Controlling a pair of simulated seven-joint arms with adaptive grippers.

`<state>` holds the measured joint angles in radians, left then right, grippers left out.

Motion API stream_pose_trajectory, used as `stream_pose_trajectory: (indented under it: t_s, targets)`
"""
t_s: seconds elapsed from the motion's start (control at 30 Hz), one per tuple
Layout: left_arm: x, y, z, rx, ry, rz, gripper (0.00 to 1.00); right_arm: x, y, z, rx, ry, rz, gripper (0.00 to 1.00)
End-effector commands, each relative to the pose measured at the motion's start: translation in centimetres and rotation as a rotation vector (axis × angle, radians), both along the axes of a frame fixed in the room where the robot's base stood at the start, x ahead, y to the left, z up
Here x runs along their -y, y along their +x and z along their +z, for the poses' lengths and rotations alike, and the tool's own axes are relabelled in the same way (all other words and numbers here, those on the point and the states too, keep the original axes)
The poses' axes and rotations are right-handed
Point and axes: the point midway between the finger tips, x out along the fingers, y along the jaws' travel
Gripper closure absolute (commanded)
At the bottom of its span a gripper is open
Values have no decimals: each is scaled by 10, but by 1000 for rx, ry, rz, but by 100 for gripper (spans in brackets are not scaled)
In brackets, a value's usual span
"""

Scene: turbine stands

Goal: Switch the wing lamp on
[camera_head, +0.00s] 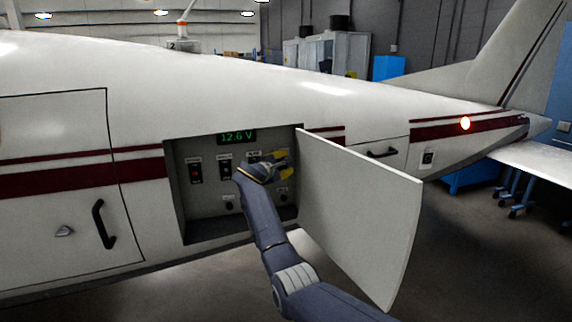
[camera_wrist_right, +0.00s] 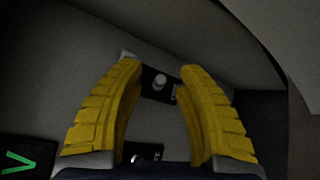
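My right gripper (camera_head: 283,163) reaches into an open panel bay in the white aircraft's side. Its yellow fingers are open and apart. In the right wrist view, a dark switch plate with a pale toggle (camera_wrist_right: 160,82) shows between and beyond the fingertips; I cannot tell whether they touch it. In the head view, a left switch (camera_head: 195,171) with a red mark and a middle switch (camera_head: 225,168) are visible; one further right is partly hidden by my gripper. Their labels are too small to read. My left gripper is out of view.
A green display (camera_head: 237,137) reads 12.6 V above the switches. The open white door (camera_head: 362,215) stands out right of the bay, close to my right arm. Two dark round knobs sit low in the bay, the left one (camera_head: 228,202) clear of my arm.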

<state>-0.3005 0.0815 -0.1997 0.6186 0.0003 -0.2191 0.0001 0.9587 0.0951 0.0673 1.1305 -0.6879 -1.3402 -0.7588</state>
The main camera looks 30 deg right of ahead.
Motion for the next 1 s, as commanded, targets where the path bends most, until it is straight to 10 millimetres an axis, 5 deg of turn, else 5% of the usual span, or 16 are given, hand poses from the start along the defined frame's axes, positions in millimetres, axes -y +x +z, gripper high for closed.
stream_pose_trajectory:
  t_s: [0.6, 1.0]
  targets:
    - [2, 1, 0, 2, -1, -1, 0, -81, -47, 16, 0, 2, -2, 66]
    - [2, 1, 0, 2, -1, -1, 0, -92, -55, 19, 0, 1, -4, 66]
